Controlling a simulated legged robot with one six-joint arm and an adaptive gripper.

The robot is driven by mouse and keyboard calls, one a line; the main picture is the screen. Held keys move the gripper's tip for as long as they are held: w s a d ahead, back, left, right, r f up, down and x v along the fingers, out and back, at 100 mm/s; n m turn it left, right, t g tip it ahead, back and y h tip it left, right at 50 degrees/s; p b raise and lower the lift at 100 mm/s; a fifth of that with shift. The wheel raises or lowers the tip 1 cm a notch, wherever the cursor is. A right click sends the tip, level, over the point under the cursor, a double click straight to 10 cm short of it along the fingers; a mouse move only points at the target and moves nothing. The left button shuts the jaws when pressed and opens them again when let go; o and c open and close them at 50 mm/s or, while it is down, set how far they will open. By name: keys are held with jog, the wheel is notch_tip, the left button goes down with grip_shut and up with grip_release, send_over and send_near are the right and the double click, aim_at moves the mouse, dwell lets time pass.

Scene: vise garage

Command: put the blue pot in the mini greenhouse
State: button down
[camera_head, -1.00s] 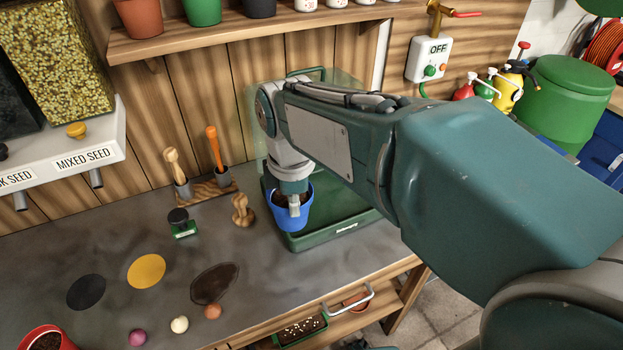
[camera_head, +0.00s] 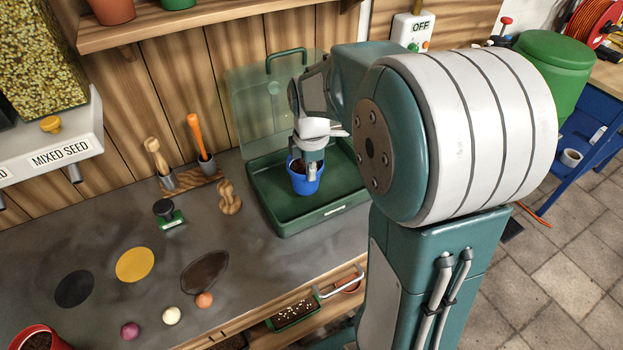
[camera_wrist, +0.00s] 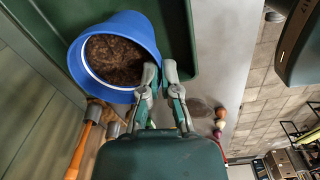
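The blue pot (camera_head: 304,184) is upright and full of dark soil. In the head view it is within the outline of the mini greenhouse's green tray (camera_head: 290,226); I cannot tell whether its base touches the tray floor. The greenhouse's clear lid (camera_head: 249,103) with a green handle stands open at the back. My gripper (camera_head: 312,166) is at the pot's rim. In the wrist view, my gripper (camera_wrist: 160,72) has one finger inside the pot (camera_wrist: 120,22) and one outside, pinching its wall. The pot's far side is hidden in the head view.
Left of the tray are a wooden figure-like piece (camera_head: 229,197), a tool holder (camera_head: 190,180) with two handled tools, and a green-based stamp (camera_head: 169,214). Coloured discs and small balls lie at the front left. A shelf (camera_head: 190,30) runs above.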

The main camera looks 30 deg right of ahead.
aim_at(312, 184)
jog(key=shift+w+d+f, duration=0.15)
jog(key=shift+f, duration=0.85)
jog(key=shift+w+d+f, duration=0.1)
jog(key=shift+w+f, duration=0.05)
jog(key=shift+f, duration=0.8)
jog(key=shift+f, duration=0.15)
jog(key=c, duration=0.8)
grip_release()
